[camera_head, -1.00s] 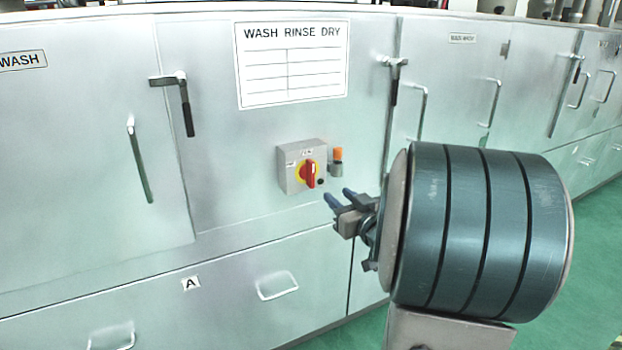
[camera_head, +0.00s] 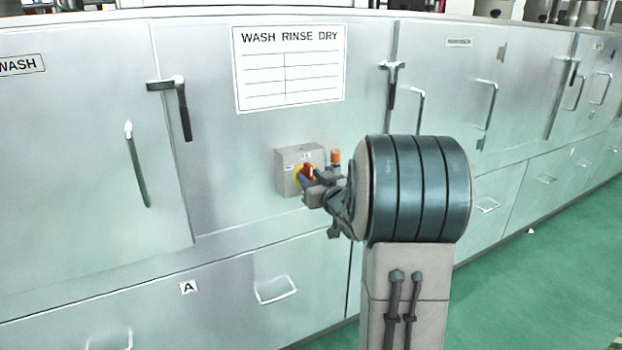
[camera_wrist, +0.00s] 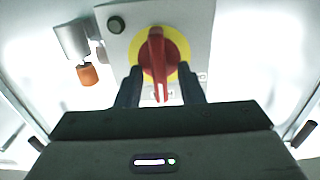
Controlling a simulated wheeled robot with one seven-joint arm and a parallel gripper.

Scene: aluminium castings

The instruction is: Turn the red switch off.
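The red switch (camera_head: 308,172) is a rotary knob on a yellow disc, set on a grey box (camera_head: 288,181) on the metal panel. In the wrist view the red knob (camera_wrist: 156,58) stands lengthwise in the picture, with the yellow disc (camera_wrist: 178,52) around it. My gripper (camera_head: 308,182) is at the front of the box. In the wrist view its two dark fingers (camera_wrist: 160,80) are apart, one on each side of the knob's end, with gaps visible between. Part of the knob and disc is hidden behind the gripper in the head view.
An orange-topped fitting (camera_head: 336,157) sticks out just right of the box; it also shows in the wrist view (camera_wrist: 87,74). A dark round button (camera_wrist: 116,25) is on the box. Door handles (camera_head: 182,108) project from the panel. Green floor (camera_head: 545,265) is clear at the right.

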